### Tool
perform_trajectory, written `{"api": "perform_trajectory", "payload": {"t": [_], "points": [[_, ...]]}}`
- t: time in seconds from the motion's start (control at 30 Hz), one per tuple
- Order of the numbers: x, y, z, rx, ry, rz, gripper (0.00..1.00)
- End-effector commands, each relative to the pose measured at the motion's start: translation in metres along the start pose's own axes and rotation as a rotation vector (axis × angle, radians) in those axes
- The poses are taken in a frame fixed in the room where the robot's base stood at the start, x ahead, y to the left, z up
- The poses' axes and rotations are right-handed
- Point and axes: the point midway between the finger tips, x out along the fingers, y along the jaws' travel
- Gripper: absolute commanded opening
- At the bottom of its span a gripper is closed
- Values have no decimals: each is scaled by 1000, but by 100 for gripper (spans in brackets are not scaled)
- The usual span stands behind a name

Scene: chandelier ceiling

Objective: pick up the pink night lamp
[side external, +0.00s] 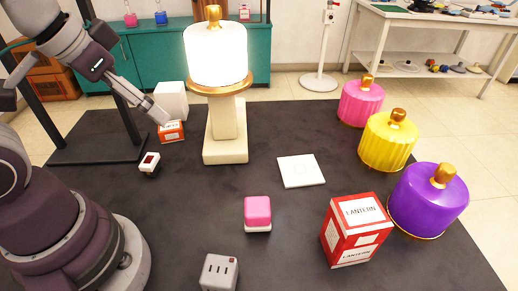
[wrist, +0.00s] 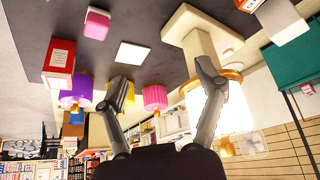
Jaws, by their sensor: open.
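A small pink-topped block with a white base, perhaps the night lamp, (side external: 257,211) stands at the table's middle front; it also shows in the wrist view (wrist: 97,24). A pink ribbed lampshade with a gold knob (side external: 360,103) stands at the back right; it shows in the wrist view too (wrist: 155,98). I cannot tell for certain which of these two is the night lamp. My gripper (side external: 160,116) is at the back left, above the table and well apart from both. Its two fingers (wrist: 162,76) are spread with nothing held between them.
A tall lit lamp (side external: 216,60) stands on a cream pedestal (side external: 226,135) right of my gripper. A yellow lamp (side external: 388,142), purple lamp (side external: 428,203) and red lantern box (side external: 356,232) are at the right. A white square (side external: 300,171) lies mid-table. A grey block (side external: 219,272) is in front.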

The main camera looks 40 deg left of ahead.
Motion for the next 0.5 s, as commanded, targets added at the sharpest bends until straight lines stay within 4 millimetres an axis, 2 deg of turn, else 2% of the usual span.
{"api": "perform_trajectory", "payload": {"t": [0.37,0.47,0.5], "points": [[3,2,-1,25,-8,7,80],[25,16,-7,170,-44,57,80],[38,26,-8,256,-60,91,80]]}}
